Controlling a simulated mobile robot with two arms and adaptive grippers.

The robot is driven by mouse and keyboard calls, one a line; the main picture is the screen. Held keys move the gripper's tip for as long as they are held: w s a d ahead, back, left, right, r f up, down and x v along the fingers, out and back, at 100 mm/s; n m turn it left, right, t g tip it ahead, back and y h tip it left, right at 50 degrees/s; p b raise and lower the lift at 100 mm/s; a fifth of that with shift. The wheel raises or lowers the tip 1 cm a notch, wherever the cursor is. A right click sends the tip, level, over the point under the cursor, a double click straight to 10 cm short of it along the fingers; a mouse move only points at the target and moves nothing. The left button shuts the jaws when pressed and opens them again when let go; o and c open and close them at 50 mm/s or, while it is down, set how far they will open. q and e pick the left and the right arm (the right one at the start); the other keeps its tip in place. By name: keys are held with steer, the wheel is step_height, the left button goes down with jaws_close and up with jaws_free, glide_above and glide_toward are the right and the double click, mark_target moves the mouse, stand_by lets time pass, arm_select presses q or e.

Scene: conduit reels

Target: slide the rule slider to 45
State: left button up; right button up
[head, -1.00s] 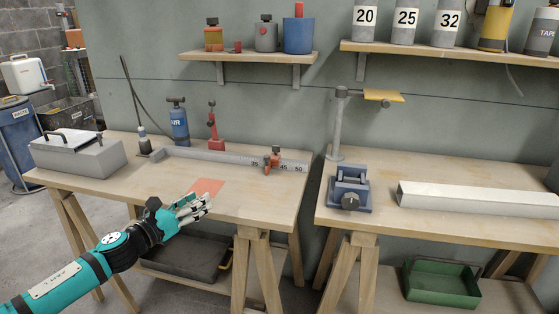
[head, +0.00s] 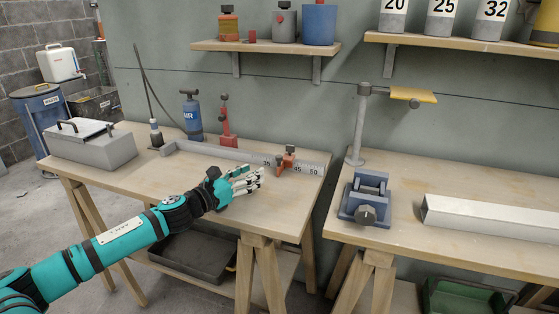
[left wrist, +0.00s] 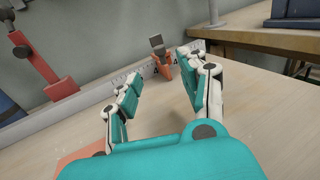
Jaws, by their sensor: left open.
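The orange rule slider (head: 286,161) with a dark knob sits on the grey rule (head: 235,154), which lies along the back of the left bench. The slider stands between the 35 and 45 marks, and the mark at it is covered. My left gripper (head: 254,179) is open and empty above the bench, in front of the slider and a little to its left. In the left wrist view the slider (left wrist: 163,67) appears ahead between the spread fingers, apart from them. The rule (left wrist: 60,118) runs behind the fingers. My right gripper is out of view.
A red stand (head: 226,125) and blue AIR bottle (head: 191,118) stand behind the rule. A grey box (head: 95,148) is at the bench's left end. A blue vise (head: 366,200) is on the right bench, across a gap. The bench front right is clear.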

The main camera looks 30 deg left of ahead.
mark_target(280, 161)
arm_select(q)
steer(key=w, duration=0.4)
steer(key=shift+d+r, duration=0.15)
steer(key=shift+d, duration=0.1)
steer(key=shift+w+d+p, duration=0.2)
steer(key=shift+w, duration=1.1)
steer(key=shift+w+d+p, duration=0.25)
steer(key=shift+w, duration=1)
steer(key=shift+w+d+p, duration=0.2)
steer(key=shift+w, duration=1.1)
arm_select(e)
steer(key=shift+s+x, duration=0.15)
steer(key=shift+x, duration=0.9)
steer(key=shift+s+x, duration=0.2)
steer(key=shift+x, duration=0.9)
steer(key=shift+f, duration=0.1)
arm_select(q)
jaws_close()
steer(key=shift+w+d+f, duration=0.1)
steer(key=shift+f, duration=0.3)
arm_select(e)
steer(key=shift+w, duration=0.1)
